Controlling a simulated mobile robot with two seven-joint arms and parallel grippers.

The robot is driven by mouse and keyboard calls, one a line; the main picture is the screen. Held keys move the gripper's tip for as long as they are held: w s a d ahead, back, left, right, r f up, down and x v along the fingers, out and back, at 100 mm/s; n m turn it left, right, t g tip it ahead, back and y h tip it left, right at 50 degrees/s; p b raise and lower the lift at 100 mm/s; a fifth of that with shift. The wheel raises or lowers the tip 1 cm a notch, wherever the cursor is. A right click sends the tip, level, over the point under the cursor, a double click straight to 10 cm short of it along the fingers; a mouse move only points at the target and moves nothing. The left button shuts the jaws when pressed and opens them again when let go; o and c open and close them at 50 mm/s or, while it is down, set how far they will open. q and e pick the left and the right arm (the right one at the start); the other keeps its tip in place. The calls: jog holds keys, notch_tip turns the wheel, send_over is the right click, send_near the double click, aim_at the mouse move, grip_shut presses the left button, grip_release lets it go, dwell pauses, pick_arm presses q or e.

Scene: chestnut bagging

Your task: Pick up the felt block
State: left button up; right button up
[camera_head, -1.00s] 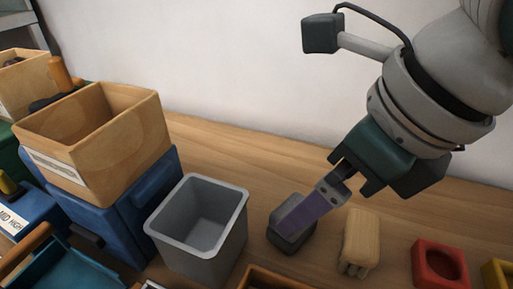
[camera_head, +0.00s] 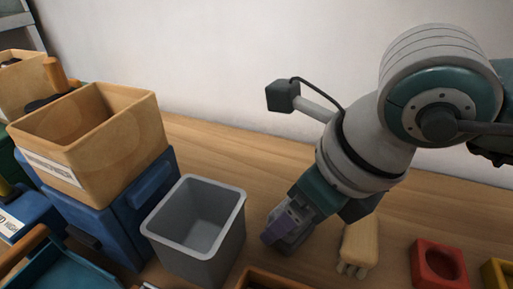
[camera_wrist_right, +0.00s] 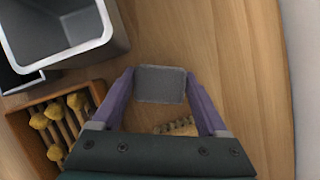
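The felt block is a small grey block (camera_wrist_right: 160,84) on the wooden table in the right wrist view. My right gripper (camera_wrist_right: 161,78) points down at it, its two purple fingers spread wide, one on each side of the block. The finger tips lie very close to the block's sides; I cannot tell whether they touch. In the head view my right gripper (camera_head: 277,232) is low over the block's place, right of the grey bin, and hides most of the block. My left gripper is not in view.
A grey open bin (camera_head: 157,231) stands just left of the gripper. A wooden brush (camera_head: 361,243) lies close on the right, then a red block with a round recess (camera_head: 423,267). A wooden box (camera_head: 95,172) sits on a blue case. A wooden tray (camera_wrist_right: 14,121) holds chestnut-like pieces.

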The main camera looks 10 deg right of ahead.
jog(key=c, duration=0.9)
jog(key=shift+c, duration=0.2)
pick_arm(q)
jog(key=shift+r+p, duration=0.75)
jog(key=shift+p, duration=0.05)
pick_arm(e)
notch_tip(320, 180, up, 20)
